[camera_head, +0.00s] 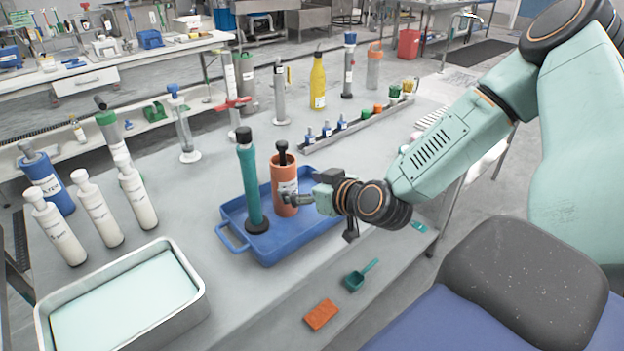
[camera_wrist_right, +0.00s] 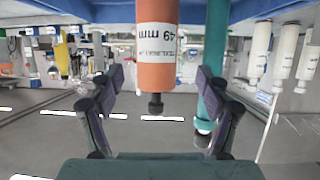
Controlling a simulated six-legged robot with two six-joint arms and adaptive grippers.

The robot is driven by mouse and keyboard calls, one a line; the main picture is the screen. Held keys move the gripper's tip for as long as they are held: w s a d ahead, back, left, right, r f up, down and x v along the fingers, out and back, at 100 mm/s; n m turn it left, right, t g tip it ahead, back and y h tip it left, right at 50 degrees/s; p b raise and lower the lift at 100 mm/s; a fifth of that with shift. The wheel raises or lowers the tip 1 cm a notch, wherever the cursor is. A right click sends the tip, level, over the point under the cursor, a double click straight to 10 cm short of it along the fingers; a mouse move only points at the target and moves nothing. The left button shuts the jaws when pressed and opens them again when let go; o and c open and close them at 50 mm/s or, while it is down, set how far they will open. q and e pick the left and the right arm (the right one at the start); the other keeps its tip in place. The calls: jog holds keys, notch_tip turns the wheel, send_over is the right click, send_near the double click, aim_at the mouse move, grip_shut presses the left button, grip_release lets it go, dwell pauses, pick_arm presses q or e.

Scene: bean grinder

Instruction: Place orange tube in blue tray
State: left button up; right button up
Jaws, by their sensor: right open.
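The orange tube (camera_head: 284,178) stands upright inside the blue tray (camera_head: 272,259), toward its back. It has a white label and a black knob on top. My right gripper (camera_head: 292,199) is at the tube's right front side. In the right wrist view, which is upside down, its two fingers (camera_wrist_right: 160,85) are open, spread to either side of the orange tube (camera_wrist_right: 156,70). No contact is clear. A teal tube (camera_head: 249,185) with a black top and base stands in the tray left of the orange one. My left gripper is not in view.
White bottles (camera_head: 98,209) and a metal pan (camera_head: 190,268) are at the left. A rack of small bottles (camera_head: 350,140) and a yellow bottle (camera_head: 318,82) stand behind. A teal scoop (camera_head: 357,277) and an orange block (camera_head: 321,315) lie in front of the tray.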

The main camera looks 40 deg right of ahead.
pick_arm(q)
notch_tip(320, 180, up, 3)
jog(key=shift+p, duration=1.25)
pick_arm(e)
jog(key=v, duration=0.3)
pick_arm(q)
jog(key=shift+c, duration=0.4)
pick_arm(e)
jog(key=shift+d, duration=0.1)
jog(key=shift+c, duration=0.6)
